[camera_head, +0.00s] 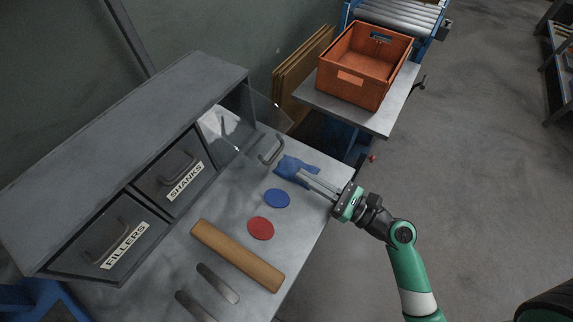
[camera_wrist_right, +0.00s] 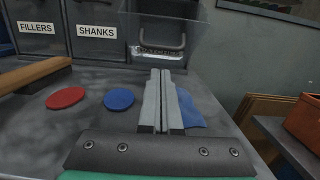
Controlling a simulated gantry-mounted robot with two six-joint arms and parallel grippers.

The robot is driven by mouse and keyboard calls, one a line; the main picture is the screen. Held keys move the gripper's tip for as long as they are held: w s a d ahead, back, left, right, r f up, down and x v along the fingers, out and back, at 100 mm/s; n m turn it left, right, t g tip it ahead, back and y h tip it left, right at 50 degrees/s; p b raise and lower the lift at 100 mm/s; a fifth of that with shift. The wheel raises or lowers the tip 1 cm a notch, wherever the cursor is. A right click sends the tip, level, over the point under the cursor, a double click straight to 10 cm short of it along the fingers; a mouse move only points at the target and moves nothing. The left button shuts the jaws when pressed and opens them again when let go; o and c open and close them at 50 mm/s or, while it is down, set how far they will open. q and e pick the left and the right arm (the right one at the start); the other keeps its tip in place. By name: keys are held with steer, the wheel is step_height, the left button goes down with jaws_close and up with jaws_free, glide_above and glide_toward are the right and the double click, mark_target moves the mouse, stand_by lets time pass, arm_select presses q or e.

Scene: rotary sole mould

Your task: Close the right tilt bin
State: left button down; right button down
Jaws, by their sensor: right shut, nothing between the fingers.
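The right tilt bin (camera_head: 262,128) is at the right end of the grey cabinet. Its see-through front leans out from the cabinet, so it stands open, with a curved handle (camera_head: 271,151) low on it. In the right wrist view the bin's handle (camera_wrist_right: 163,42) shows just beyond my fingertips, with a label below it that I cannot read fully. My right gripper (camera_head: 301,176) is shut and empty, apart from the bin, low over a blue cloth (camera_head: 288,165). It also shows in the right wrist view (camera_wrist_right: 160,73). My left gripper is not in view.
Shut bins labelled SHANKS (camera_head: 181,168) and FILLERS (camera_head: 108,240) are left of it. On the bench lie a blue disc (camera_head: 277,198), a red disc (camera_head: 261,228), a wooden roller (camera_head: 236,254) and metal strips (camera_head: 217,283). An orange crate (camera_head: 352,82) stands on a side table.

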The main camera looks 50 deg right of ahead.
steer(key=w, duration=0.5)
steer(key=shift+w+a+r, duration=0.35)
steer(key=shift+w+r, duration=0.05)
